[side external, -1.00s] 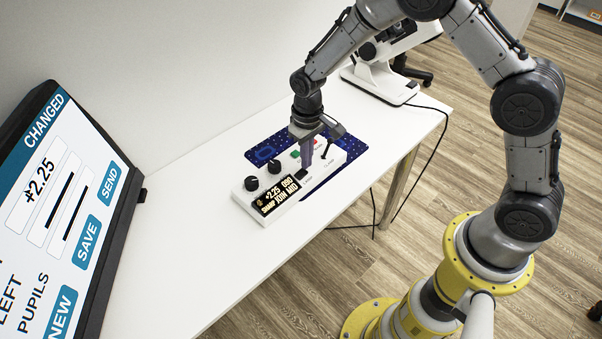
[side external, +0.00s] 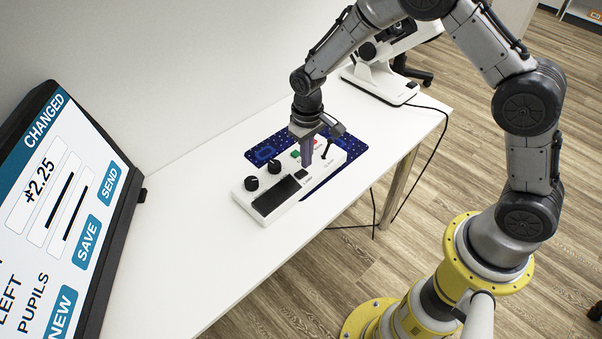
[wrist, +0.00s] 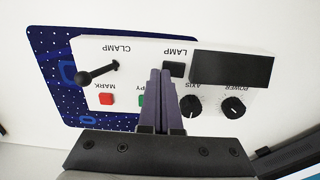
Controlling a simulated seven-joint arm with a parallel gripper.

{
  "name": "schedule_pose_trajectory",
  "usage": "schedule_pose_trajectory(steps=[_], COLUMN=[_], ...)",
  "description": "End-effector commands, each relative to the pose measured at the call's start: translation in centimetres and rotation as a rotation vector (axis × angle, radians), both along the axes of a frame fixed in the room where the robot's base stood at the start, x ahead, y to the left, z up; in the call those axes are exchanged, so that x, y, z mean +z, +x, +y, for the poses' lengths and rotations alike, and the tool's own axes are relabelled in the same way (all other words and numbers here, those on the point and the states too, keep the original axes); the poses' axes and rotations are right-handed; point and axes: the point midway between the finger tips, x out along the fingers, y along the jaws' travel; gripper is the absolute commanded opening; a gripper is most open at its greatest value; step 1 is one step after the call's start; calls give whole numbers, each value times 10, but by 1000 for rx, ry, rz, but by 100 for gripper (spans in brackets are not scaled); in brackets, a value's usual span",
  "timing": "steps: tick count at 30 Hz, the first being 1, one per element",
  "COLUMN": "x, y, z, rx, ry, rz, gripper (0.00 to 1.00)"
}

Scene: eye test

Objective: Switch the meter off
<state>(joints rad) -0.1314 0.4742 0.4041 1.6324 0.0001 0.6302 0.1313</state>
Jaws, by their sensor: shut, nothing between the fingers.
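The meter (side external: 265,212) is a white box on the table, and its display (side external: 277,195) is dark and blank. In the wrist view, the display (wrist: 232,68) is blank too. The POWER knob (wrist: 233,107) and AXIS knob (wrist: 190,106) are round and black. In the side view, the POWER knob (side external: 251,183) is the one nearer the monitor. My gripper (side external: 307,164) is shut and empty, pointing down just over the meter beside the black LAMP switch (wrist: 174,69). My fingers partly hide the green COPY button (wrist: 142,99).
A black CLAMP lever (wrist: 98,73) and red MARK button (wrist: 106,98) are on the meter. A blue patterned mat (side external: 264,153) lies beneath it. A monitor (side external: 62,190) shows CHANGED and +2.25. A white microscope (side external: 378,78) stands behind. The front table is clear.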

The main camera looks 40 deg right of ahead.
Motion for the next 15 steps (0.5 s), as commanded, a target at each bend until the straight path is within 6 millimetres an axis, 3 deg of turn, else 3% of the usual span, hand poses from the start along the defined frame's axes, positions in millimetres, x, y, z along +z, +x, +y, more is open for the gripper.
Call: schedule_pose_trajectory(steps=[15], x=[39], y=[0], z=[0], rx=[0], ry=[0], rz=[-2], gripper=[0])
